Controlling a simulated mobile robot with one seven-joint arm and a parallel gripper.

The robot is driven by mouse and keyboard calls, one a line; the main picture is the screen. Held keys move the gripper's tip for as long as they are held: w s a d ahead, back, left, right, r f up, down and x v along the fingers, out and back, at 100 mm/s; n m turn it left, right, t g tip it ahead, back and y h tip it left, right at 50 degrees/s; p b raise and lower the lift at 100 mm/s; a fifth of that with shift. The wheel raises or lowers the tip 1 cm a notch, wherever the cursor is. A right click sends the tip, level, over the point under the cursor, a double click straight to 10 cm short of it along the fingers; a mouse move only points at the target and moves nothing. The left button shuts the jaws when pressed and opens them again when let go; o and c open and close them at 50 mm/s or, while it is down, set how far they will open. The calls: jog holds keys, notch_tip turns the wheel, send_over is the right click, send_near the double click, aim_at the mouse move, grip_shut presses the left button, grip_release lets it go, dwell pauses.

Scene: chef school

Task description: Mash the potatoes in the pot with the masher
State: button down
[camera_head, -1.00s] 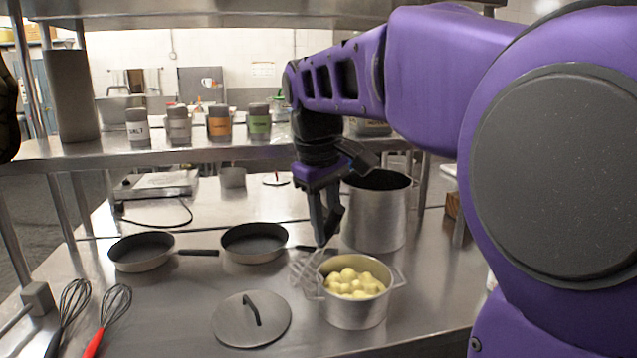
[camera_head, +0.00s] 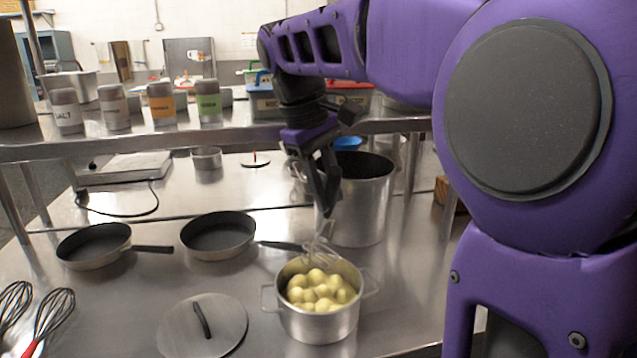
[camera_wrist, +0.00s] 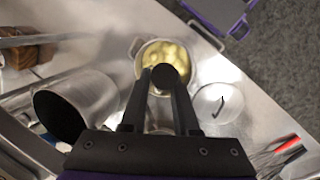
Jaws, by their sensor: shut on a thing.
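The steel pot (camera_head: 318,325) stands near the counter's front, full of pale yellow potatoes (camera_head: 318,290) that look whole and round. My gripper (camera_head: 327,205) is above the pot's back side, pointing down, shut on the masher. The masher's wire part (camera_head: 320,246) shows below the fingers, at or just above the pot's back rim; whether it touches is unclear. In the wrist view the masher's dark handle end (camera_wrist: 163,76) sits between the fingertips and hides part of the potatoes (camera_wrist: 178,56) and pot (camera_wrist: 139,68).
A round lid (camera_head: 225,325) lies left of the pot. A tall steel stockpot (camera_head: 362,210) stands close behind it. Two frying pans (camera_head: 95,245) (camera_head: 218,235) and whisks (camera_head: 50,318) are further left. A shelf with spice jars (camera_head: 208,102) crosses behind.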

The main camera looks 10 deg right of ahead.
aim_at(327, 224)
jog(key=shift+d+f, duration=0.1)
jog(key=shift+f, duration=0.1)
notch_tip(327, 224, down, 6)
jog(key=shift+r+b, duration=0.1)
jog(key=shift+b, duration=0.6)
jog(key=shift+f+b, duration=1)
jog(key=shift+f, duration=0.9)
jog(key=shift+s+r, duration=0.15)
jog(key=shift+s, duration=0.6)
notch_tip(327, 224, down, 4)
jog(key=shift+f+b, duration=0.1)
jog(key=shift+b, duration=1.15)
